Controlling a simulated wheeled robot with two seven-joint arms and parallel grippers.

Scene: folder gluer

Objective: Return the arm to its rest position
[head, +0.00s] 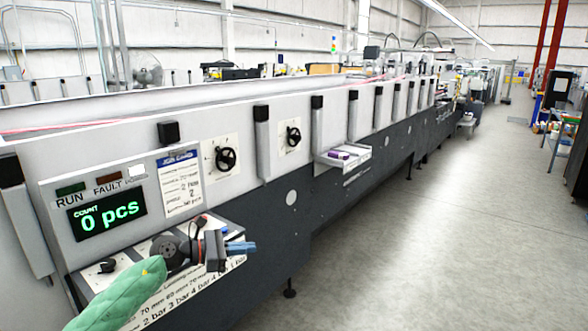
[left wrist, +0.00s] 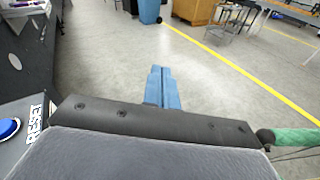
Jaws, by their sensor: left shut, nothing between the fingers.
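My left gripper (head: 241,247) has blue fingers and is held in front of the machine's lower control shelf, with my green-covered forearm coming in from the lower left. Its fingers are together and empty; they also show shut in the left wrist view (left wrist: 163,90), pointing out over the bare floor. The arm and gripper hide part of the shelf. My right gripper is in neither view.
The folder gluer (head: 330,140) runs along the left into the distance. Its counter display (head: 107,215) reads 0 pcs. A blue button (left wrist: 8,128) marked RESET is close at left in the wrist view. A small tray (head: 343,157) juts out from the machine. The floor (head: 450,230) at right is clear.

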